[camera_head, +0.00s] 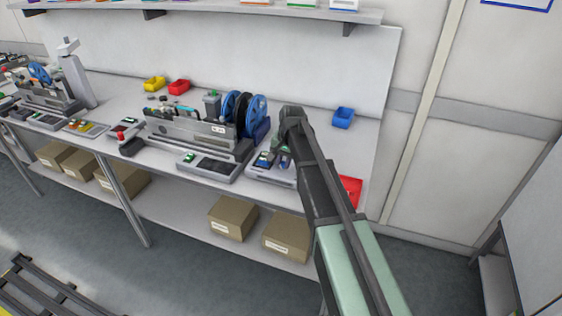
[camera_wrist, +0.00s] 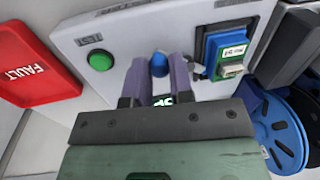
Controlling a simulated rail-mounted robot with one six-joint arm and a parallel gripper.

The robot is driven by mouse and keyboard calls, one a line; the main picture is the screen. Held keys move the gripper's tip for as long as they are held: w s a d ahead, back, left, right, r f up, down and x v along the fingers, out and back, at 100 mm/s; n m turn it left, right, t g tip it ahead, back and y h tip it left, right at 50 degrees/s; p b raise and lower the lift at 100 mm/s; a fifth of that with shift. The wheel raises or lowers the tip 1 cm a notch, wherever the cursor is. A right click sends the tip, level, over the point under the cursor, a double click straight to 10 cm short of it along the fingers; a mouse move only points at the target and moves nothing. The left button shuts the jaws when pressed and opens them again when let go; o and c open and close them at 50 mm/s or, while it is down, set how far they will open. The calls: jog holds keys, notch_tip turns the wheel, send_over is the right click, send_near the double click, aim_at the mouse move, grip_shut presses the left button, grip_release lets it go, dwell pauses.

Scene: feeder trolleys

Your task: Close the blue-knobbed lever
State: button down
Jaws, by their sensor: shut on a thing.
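The blue knob (camera_wrist: 159,64) of the lever shows in the wrist view between the two fingertips of my gripper (camera_wrist: 160,72). My gripper is shut on the knob. The lever's arm is mostly hidden by the fingers, so I cannot tell its angle. The lever sits on a light grey test box (camera_wrist: 125,40), which also shows in the head view at the right part of the bench under my gripper (camera_head: 284,157). A blue and green module (camera_wrist: 225,55) with a white label sits in the box beside the fingers.
A green button (camera_wrist: 100,60) is on the box. A red FAULT tray (camera_wrist: 38,68) lies beside it. Blue reels (camera_wrist: 278,135) stand on the other side. In the head view, a blue bin (camera_head: 343,118) stands behind, and a feeder trolley unit (camera_head: 190,128) is left.

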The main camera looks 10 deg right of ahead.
aim_at(292, 165)
jog(key=n, duration=0.2)
jog(key=d+n, duration=0.1)
jog(key=shift+w+d+n, duration=0.1)
jog(key=shift+w+n, duration=0.3)
jog(key=shift+w+d+n+g, duration=0.2)
jog(key=shift+w+n+g, duration=0.05)
jog(key=shift+n, duration=0.65)
jog(key=shift+w+d+n+g, duration=0.2)
jog(key=shift+w+n+g, duration=0.05)
jog(key=shift+n, duration=0.65)
jog(key=c, duration=1)
grip_release()
notch_tip(292, 165, up, 11)
jog(key=d+p, duration=0.1)
jog(key=p, duration=0.9)
jog(key=shift+d+p, duration=0.3)
jog(key=shift+p, duration=0.1)
